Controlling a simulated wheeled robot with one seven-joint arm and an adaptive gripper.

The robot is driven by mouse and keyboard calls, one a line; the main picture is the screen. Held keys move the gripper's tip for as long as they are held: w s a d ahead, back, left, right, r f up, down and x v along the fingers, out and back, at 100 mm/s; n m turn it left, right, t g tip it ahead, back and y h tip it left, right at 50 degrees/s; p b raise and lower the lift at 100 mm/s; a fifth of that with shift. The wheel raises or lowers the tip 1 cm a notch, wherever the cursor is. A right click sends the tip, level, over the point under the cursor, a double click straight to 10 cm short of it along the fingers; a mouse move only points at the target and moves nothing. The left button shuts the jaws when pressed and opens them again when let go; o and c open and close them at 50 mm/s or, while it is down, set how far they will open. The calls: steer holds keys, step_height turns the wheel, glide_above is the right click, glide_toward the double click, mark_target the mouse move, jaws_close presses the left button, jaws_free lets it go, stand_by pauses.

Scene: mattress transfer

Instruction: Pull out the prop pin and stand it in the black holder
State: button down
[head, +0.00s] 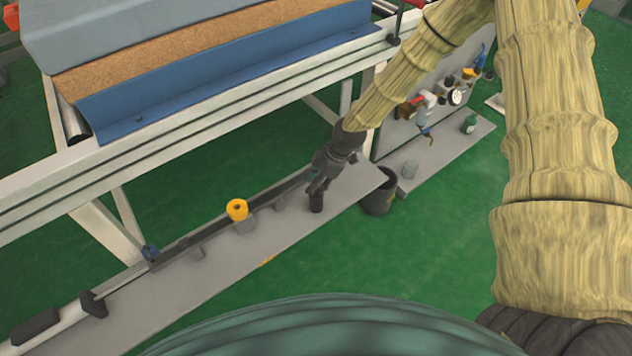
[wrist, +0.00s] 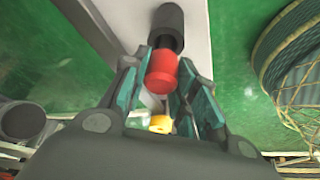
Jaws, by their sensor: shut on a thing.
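The prop pin shows in the wrist view as a red head (wrist: 162,74) on a dark shaft, between the teal pads of my gripper (wrist: 160,92). The gripper is shut on it near the red head. The black holder (head: 316,202) stands on the grey shelf in the head view, directly below my gripper (head: 320,182). In the wrist view the holder (wrist: 167,20) is a dark cylinder in line with the shaft. The shaft's far end meets or overlaps the holder's mouth; I cannot tell how deep it sits. In the head view the gripper hides the pin.
A black bin (head: 379,192) is just right of the shelf's end. The white frame rail (head: 210,118) with its blue panel (head: 230,75) runs above and behind. Green floor is clear in front.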

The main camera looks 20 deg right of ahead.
steer(key=shift+f+b, duration=0.3)
steer(key=shift+f, duration=0.45)
steer(key=c, duration=1.1)
jaws_free()
steer(key=shift+o, duration=0.2)
steer(key=shift+r, duration=0.1)
steer(key=v, duration=1.1)
steer(key=shift+r, duration=0.4)
steer(key=shift+s+d, duration=0.1)
steer(key=shift+d, duration=0.1)
